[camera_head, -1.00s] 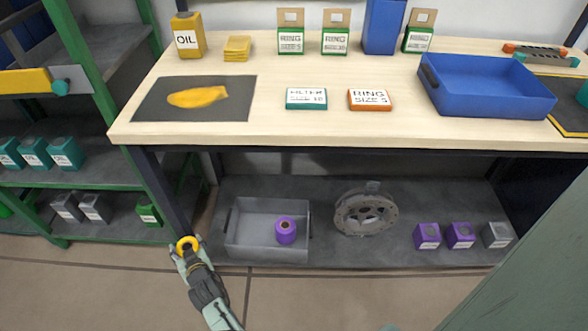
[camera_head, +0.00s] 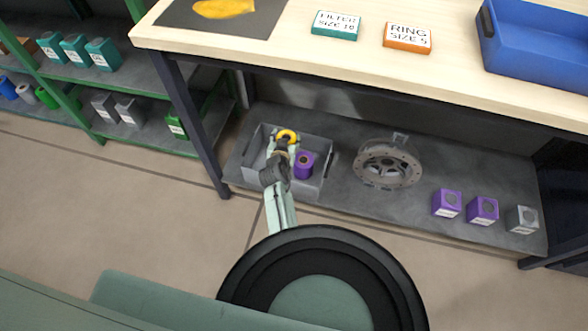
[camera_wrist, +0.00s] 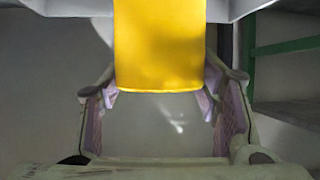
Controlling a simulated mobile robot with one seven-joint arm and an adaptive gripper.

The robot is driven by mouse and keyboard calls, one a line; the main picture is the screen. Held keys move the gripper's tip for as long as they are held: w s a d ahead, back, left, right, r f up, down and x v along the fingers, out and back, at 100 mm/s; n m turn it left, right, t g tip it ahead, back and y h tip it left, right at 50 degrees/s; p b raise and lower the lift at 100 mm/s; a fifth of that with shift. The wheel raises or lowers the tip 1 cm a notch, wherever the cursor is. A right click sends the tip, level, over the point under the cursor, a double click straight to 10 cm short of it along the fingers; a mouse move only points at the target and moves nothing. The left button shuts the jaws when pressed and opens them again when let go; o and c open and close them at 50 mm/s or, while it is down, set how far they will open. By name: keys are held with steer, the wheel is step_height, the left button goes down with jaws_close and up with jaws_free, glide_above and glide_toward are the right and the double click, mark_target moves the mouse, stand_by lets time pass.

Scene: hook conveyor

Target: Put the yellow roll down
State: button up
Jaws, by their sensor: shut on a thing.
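The yellow roll (camera_head: 287,136) is at the end of my arm, over the grey bin on the lower shelf. In the wrist view the yellow roll (camera_wrist: 160,45) fills the upper middle, between the fingers. My gripper (camera_head: 284,147) is shut on it. I cannot tell how high the yellow roll is above the bin floor.
A grey metal wheel (camera_head: 388,164) lies right of the bin. Purple boxes (camera_head: 447,204) and a grey box (camera_head: 521,219) stand farther right. The wooden tabletop (camera_head: 270,50) overhangs the lower shelf. A green rack (camera_head: 110,130) stands at the left.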

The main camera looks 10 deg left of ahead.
steer(key=w+a, duration=0.1)
steer(key=a, duration=0.5)
step_height(320, 180, down, 10)
steer(key=b, duration=0.3)
steer(key=shift+d+r, duration=0.15)
steer(key=shift+f+b, duration=0.35)
steer(key=shift+b, duration=0.05)
steer(key=shift+f+b, duration=0.35)
steer(key=shift+b, duration=0.1)
steer(key=o, duration=1.3)
